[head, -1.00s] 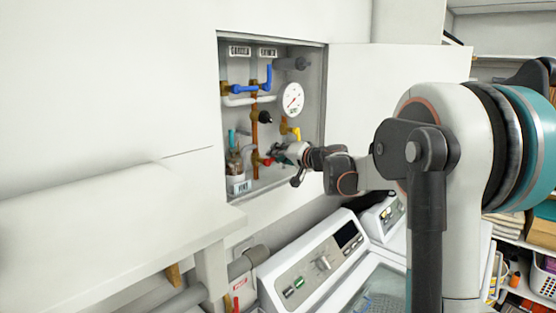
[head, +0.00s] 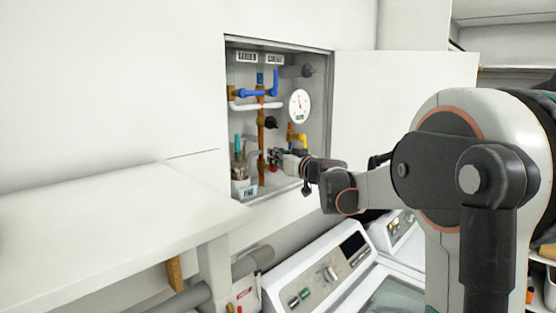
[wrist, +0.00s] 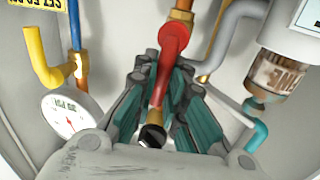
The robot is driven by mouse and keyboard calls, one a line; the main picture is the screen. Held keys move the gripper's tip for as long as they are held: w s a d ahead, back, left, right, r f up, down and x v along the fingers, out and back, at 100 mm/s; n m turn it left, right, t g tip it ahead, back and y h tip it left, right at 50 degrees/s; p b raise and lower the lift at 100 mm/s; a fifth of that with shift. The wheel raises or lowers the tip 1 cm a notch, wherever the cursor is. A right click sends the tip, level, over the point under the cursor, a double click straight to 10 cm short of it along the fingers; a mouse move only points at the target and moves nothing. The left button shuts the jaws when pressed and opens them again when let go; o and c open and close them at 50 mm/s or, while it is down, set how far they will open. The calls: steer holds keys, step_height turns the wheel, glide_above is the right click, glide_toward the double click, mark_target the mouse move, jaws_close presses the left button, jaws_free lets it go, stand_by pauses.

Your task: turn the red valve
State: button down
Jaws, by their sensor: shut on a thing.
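The red valve (wrist: 172,45) has a lever handle on a copper pipe in the wall cabinet. In the wrist view the lever runs down from the pipe between the two teal-padded fingers of my gripper (wrist: 166,78). The gripper is shut on the lever, with a pad on either side. In the head view my gripper (head: 277,156) reaches into the cabinet's lower part from the right. It hides most of the valve there, and only a small red bit shows below the fingers.
A white ledge (head: 100,225) juts out at lower left. A washer (head: 325,275) stands below.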

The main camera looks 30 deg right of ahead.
steer(key=shift+s+a+f+n, duration=0.1)
steer(key=shift+s+a+n, duration=0.1)
steer(key=shift+n, duration=0.3)
steer(key=c, duration=1.6)
jaws_free()
steer(key=shift+w, duration=0.1)
steer(key=shift+c, duration=0.2)
steer(key=s+d, duration=0.1)
steer(key=s, duration=1.1)
steer(key=shift+d, duration=0.4)
